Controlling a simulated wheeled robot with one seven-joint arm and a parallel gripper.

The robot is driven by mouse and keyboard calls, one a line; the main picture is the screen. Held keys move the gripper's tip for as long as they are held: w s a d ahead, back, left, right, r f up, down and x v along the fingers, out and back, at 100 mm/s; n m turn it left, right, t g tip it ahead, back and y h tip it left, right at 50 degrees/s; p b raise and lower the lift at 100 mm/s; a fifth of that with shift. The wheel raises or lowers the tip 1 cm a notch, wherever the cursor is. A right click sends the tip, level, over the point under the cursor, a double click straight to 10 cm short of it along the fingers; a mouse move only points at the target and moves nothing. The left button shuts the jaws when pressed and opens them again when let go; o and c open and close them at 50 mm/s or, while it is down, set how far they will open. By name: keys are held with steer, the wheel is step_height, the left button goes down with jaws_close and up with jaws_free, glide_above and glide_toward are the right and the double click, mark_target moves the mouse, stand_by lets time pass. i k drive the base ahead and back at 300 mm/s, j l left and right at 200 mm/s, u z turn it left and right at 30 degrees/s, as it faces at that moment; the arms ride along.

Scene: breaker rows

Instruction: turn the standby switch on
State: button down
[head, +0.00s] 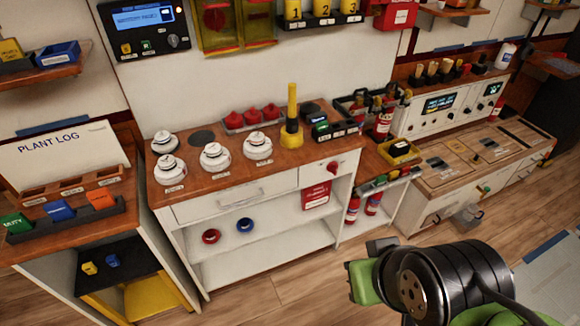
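No label that I can read says standby, so I cannot tell which control is the standby switch. A red rotary knob (333,167) sits on the front of the white cabinet at the centre. A black panel (143,28) with a lit blue display, small buttons and a round knob (173,41) hangs on the wall at upper left. A white console (440,107) with a dark display and small knobs stands at the right. My green and black arm shows at lower right, well apart from these controls. My gripper's fingers cannot be made out.
The wooden counter (197,190) holds several white round-based items, red pieces and a yellow-handled tool (291,118). A plant log board (62,150) stands at left. A wooden-topped unit (470,160) is at right. The wooden floor (290,285) in front of the cabinet is clear.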

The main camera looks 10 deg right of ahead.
mark_target(332, 167)
steer(key=i+u, duration=0.9)
steer(key=k, duration=0.1)
